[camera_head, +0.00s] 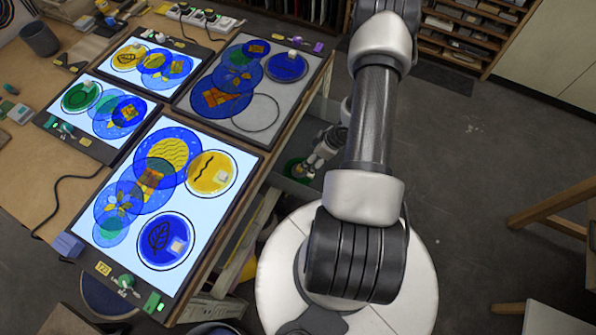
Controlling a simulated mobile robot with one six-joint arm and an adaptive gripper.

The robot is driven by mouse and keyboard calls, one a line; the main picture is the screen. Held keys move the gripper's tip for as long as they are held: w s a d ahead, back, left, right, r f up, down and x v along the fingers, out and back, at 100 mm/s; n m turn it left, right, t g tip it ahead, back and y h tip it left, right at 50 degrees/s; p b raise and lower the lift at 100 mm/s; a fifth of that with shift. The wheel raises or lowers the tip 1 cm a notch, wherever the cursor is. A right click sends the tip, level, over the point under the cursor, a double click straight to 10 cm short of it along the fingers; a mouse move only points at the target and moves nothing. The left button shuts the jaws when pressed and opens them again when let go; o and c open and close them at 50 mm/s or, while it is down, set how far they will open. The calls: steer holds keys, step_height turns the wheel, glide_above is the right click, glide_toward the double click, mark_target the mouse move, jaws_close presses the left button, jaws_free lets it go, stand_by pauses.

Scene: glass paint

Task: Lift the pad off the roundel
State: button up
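My gripper (311,165) is small in view, low beside the table's right edge. It is over or next to a green roundel (293,168) in a grey bin, and partly hides it. I cannot tell whether its fingers are open or hold a pad. Pale block-like pads sit on several roundels on the table: one on the yellow roundel (208,187) with a wavy line, one on the blue leaf roundel (157,239), one on the green roundel (79,99) of the left panel, one on the upper yellow roundel (123,60), one on the blue roundel (284,74) of the grey panel.
Lit panels with overlapping coloured discs cover much of the wooden table (40,165). The grey unlit panel (228,124) has an empty outlined circle. A dark cup (40,39) stands at the far left. Shelves (470,35) line the back. The floor at right is mostly clear, with wooden furniture (555,205) at its edge.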

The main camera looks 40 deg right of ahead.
steer(key=b, duration=0.3)
glide_above(304, 172)
step_height(304, 172, down, 8)
steer(key=shift+s+r, duration=0.1)
steer(key=b+x, duration=0.2)
steer(key=x, duration=0.3)
steer(key=shift+f, duration=0.25)
steer(key=shift+r, duration=0.1)
steer(key=shift+c, duration=0.4)
steer(key=c, duration=0.8)
steer(key=shift+d+r, duration=0.1)
steer(key=shift+c, duration=0.2)
